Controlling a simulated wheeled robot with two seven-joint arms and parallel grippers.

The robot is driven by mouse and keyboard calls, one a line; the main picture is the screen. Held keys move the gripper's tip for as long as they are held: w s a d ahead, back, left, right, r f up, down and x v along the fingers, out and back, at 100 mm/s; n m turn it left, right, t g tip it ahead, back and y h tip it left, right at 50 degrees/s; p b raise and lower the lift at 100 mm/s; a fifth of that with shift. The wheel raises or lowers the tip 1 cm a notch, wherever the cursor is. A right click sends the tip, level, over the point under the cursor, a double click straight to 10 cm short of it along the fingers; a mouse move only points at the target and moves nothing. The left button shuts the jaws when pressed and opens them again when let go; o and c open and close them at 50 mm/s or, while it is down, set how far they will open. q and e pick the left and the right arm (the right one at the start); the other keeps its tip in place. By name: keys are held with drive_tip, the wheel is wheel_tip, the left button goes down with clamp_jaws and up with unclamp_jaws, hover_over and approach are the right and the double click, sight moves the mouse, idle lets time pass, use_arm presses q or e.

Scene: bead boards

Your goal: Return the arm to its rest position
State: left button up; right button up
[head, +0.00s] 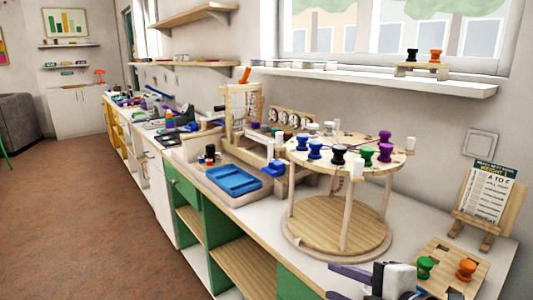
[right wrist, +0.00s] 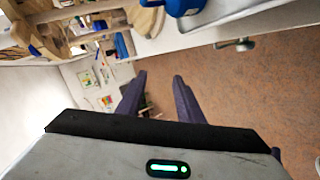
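My left gripper is not in view. A wooden board (head: 446,258) beside my right gripper holds a green bead (head: 426,267) and an orange bead (head: 466,269). A round two-tier wooden stand (head: 335,228) carries several blue, green, purple, black and white beads on its top.
A blue tray (head: 233,180) and a wooden frame (head: 240,110) stand left of the round stand. A card (head: 488,195) leans on a wooden easel at the right. A wall shelf (head: 380,82) runs under the window. The brown floor (head: 90,220) in front of the counter is clear.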

drive_tip(key=s+f+m+g+h, duration=0.1)
drive_tip(key=s+f+m, duration=0.7)
drive_tip(key=f, duration=0.6)
drive_tip(key=s+d+f+m+g+h+p, duration=0.1)
drive_tip(key=s+f+m+h, duration=0.1)
drive_tip(key=s+f+m, duration=0.6)
drive_tip(key=s+f, duration=0.5)
drive_tip(key=f, duration=0.1)
drive_tip(key=shift+d+f+m+g, duration=0.25)
drive_tip(key=shift+d+m+g, duration=0.05)
drive_tip(key=shift+m, duration=0.1)
